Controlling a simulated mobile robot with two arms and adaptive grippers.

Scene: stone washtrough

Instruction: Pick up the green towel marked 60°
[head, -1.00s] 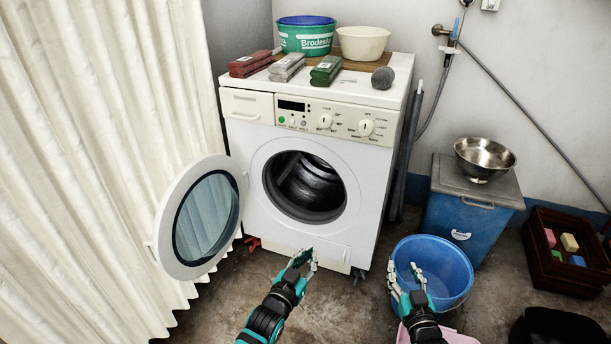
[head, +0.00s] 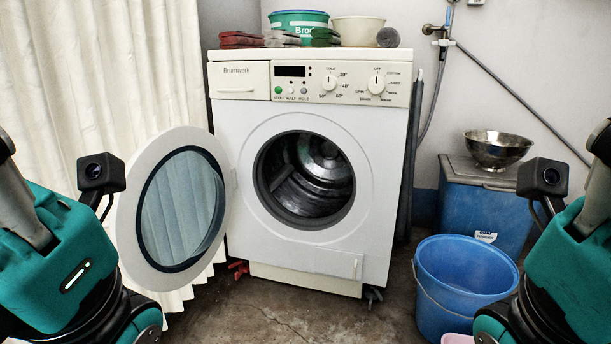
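The green towel (head: 321,37) lies folded on top of the washing machine (head: 381,153), seen nearly edge-on. It lies right of the grey towel (head: 282,38) and the red towel (head: 242,40). No 60° mark can be read on it from here. Upper parts of my two arms fill the left and right edges of the head view. Neither of my grippers shows, so what they do is hidden.
A green tub (head: 301,21), a cream bowl (head: 358,31) and a round grey thing (head: 388,38) share the machine's top. The machine's round door (head: 135,234) stands open to the left. A blue bucket (head: 460,270) stands at right. The floor (head: 300,318) in front is bare.

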